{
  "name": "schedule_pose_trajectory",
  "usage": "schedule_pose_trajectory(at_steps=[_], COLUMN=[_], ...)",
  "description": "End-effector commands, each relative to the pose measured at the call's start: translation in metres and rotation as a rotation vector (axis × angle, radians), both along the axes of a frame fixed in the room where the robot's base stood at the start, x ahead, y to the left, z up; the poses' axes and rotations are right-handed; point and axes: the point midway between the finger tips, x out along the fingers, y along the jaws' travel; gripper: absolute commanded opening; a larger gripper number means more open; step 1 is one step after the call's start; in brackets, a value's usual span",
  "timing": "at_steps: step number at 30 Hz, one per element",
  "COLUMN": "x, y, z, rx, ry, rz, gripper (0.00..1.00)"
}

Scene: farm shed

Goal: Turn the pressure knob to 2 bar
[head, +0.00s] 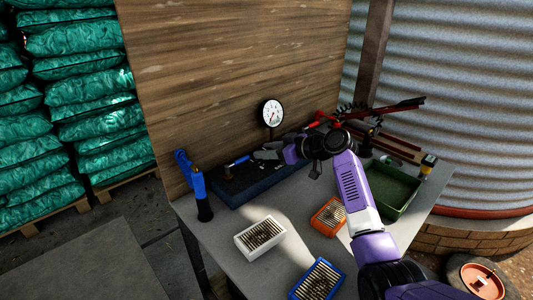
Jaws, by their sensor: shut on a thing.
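The round white pressure gauge (272,112) stands upright on a thin stem in front of the wooden board. Its dark needle shows, but the numbers are too small to read. My gripper (262,153) reaches in from the right, just below the gauge, over the dark blue base (262,183) on the bench. Its fingers are shut around the pressure knob, which they mostly hide; I cannot read its setting. A blue-handled part (237,160) with a metal end sticks out left of the fingers.
A blue tool (195,185) stands at the bench's left edge. White (260,238), orange (329,216) and blue (318,280) slotted trays lie in front. A green bin (390,189) and red-handled tools (400,106) are at right. Bare bench (275,270) shows between the trays.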

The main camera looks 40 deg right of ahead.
Motion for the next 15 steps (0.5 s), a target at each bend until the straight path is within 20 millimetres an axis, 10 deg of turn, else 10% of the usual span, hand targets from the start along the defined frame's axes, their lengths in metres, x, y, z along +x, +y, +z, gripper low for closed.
schedule_pose_trajectory(at_steps=[6, 7, 9, 15], x=[-0.0005, -0.0006, -0.0005, -0.0002], y=[0.0007, 0.0007, 0.0006, 0.0003], z=[-0.0020, -0.0021, -0.0020, -0.0010], rx=[0.003, 0.003, 0.002, 0.001], ry=[0.005, 0.005, 0.005, 0.002], rz=[0.000, 0.000, 0.001, -0.001], gripper=[0.00, 0.43, 0.57, 0.61])
